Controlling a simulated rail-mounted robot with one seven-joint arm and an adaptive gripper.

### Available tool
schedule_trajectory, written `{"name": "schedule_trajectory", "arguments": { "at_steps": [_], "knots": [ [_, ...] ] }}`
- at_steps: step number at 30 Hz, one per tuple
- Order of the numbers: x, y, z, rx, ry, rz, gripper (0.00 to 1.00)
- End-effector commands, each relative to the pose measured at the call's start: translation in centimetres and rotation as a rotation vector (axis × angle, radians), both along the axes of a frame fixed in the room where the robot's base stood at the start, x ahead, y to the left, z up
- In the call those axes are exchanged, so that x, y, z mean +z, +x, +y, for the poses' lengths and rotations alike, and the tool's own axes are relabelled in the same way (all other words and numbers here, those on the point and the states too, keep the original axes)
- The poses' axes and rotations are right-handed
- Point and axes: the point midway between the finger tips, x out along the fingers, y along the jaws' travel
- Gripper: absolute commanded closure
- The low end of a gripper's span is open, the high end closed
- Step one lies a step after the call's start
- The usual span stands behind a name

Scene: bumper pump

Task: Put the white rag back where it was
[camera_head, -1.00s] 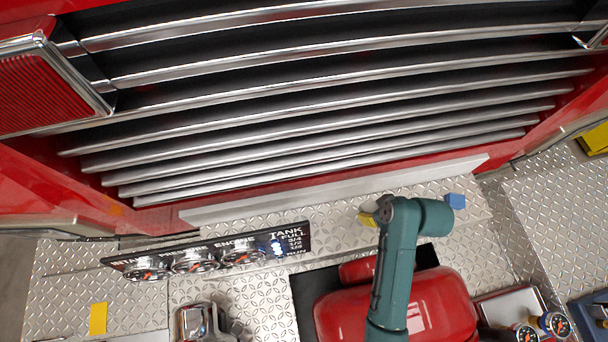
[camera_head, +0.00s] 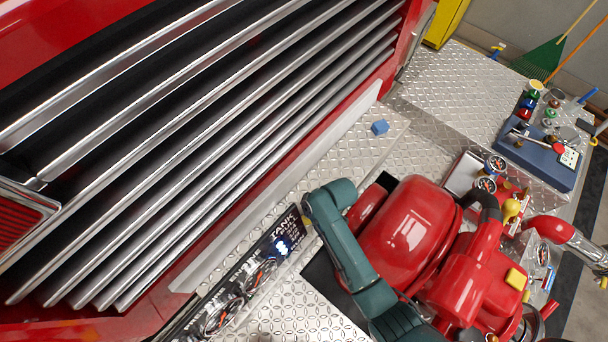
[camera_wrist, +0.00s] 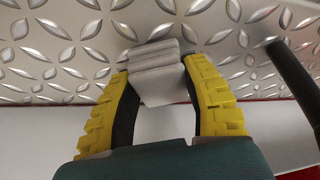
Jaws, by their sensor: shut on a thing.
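The white rag (camera_wrist: 160,75) is a folded, layered, pale grey-white bundle in the wrist view. My gripper (camera_wrist: 158,64) is shut on it, with a yellow ribbed finger on each side. Patterned metal plate shows behind the rag; I cannot tell whether the rag touches it. In the head view the rag is hidden by my arm, and only a bit of yellow finger (camera_head: 306,222) shows by the gauge panel's end.
The black gauge panel (camera_head: 262,262) lies close beside my arm. A red pump body (camera_head: 408,225) stands to its right. A blue block (camera_head: 380,127) sits on the metal plate below the chrome grille (camera_head: 190,140). A blue tool tray (camera_head: 545,160) stands far right. Plate around the block is clear.

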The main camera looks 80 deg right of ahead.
Motion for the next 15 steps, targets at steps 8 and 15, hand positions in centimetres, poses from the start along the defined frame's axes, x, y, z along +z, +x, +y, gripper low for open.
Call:
{"name": "schedule_trajectory", "arguments": {
  "at_steps": [8, 15],
  "knots": [
    [-0.25, 0.05, -0.05, -0.001, -0.002, -0.002, 0.87],
    [-0.4, 0.05, -0.05, 0.001, -0.001, -0.002, 0.3]
  ]
}}
